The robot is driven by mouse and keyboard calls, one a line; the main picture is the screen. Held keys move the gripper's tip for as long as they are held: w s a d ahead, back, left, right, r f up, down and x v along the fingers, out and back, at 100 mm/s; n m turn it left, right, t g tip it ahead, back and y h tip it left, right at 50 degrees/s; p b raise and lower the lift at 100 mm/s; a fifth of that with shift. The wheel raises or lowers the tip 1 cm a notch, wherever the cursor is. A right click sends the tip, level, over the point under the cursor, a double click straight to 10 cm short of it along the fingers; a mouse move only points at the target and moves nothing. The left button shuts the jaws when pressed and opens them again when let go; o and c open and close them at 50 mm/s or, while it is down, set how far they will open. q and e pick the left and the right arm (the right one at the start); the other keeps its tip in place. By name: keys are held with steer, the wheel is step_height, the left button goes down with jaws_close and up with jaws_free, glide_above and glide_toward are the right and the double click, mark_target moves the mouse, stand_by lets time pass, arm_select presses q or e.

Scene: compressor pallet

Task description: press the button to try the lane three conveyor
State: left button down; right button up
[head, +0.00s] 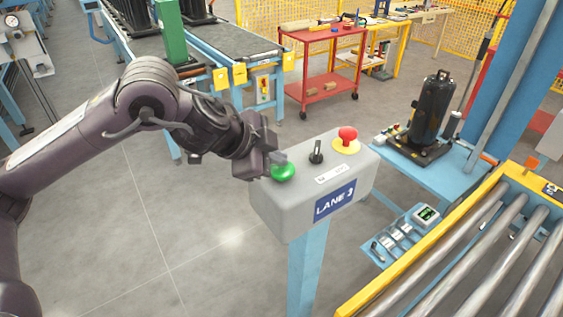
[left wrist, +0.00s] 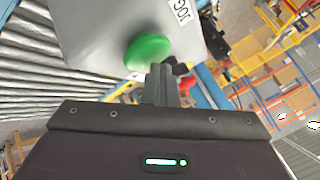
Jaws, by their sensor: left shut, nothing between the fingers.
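A grey control box (head: 290,212) with a blue LANE 3 label stands on a light blue post in the head view. On its top are a green button (head: 284,173), a black selector switch (head: 316,152) and a red mushroom button (head: 347,135) on a yellow ring. My left gripper (head: 277,158) is shut and empty, its fingertips right at the green button. In the left wrist view the green button (left wrist: 149,50) shows just beyond the shut fingertips (left wrist: 161,72); I cannot tell whether they touch. My right gripper is not in view.
A roller conveyor (head: 480,255) with a yellow rail lies at the lower right. A black compressor (head: 433,110) stands on a blue bench behind the box. A red cart (head: 328,85) and belt conveyors are farther back. Grey floor (head: 190,230) is clear left of the post.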

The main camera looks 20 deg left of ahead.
mark_target(276, 168)
arm_select(q)
steer(key=shift+r+p, duration=0.5)
steer(key=shift+r, duration=0.25)
step_height(276, 168, up, 5)
steer(key=p, duration=0.5)
steer(key=shift+r, duration=0.1)
stand_by(0.5)
